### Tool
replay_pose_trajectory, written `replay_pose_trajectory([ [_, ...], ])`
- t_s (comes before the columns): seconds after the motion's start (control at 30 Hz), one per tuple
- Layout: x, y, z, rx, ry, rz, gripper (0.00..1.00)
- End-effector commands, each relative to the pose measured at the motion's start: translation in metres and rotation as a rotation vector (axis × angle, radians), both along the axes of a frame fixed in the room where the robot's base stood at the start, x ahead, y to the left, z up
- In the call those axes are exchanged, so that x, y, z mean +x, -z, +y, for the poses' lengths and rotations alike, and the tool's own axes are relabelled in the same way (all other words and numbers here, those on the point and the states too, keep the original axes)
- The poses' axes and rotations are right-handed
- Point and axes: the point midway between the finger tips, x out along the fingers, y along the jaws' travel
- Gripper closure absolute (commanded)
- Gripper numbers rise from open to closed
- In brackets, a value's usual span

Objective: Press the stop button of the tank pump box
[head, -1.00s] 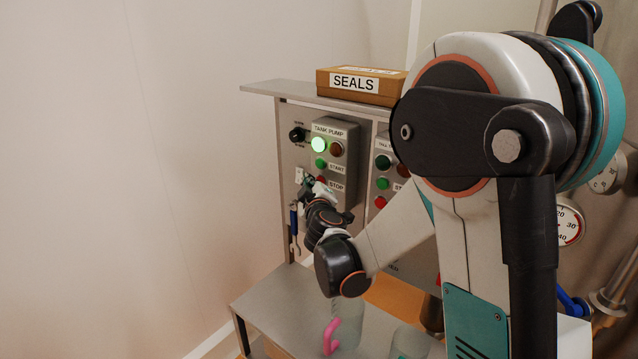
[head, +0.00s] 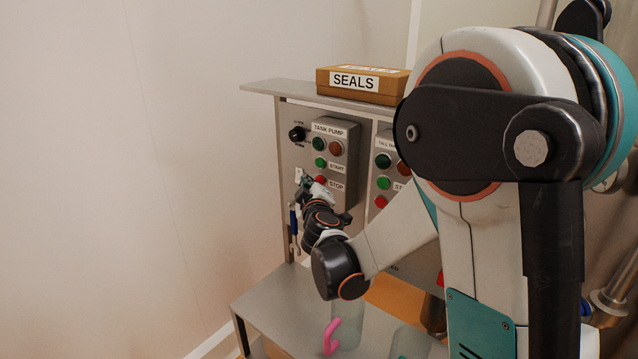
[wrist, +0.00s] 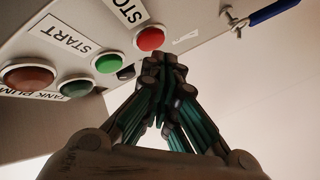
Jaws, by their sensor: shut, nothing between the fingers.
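The tank pump box (head: 347,165) is a grey box on the panel with a green lamp (head: 319,144) and a red-brown lamp (head: 336,148), both dark. Below them are a green start button (head: 320,162) and a red stop button (head: 320,180). In the head view my gripper (head: 307,183) is small and partly hidden by my wrist.
A second control box (head: 384,180) stands to the right, partly behind my arm. A black knob (head: 297,134) and a blue-handled valve (head: 293,220) are on the left. A SEALS box (head: 360,84) lies on top. A pink-handled jug (head: 347,325) stands on the shelf below.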

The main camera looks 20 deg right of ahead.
Motion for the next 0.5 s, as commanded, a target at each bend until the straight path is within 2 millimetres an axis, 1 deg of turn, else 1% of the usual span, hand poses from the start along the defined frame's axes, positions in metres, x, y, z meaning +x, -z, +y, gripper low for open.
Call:
replay_pose_trajectory([
  [0.37,-0.0014,-0.0001,0.0027,0.0,-0.001,-0.001,1.0],
  [0.5,-0.0043,0.0003,0.0076,0.0,-0.003,0.0,1.0],
])
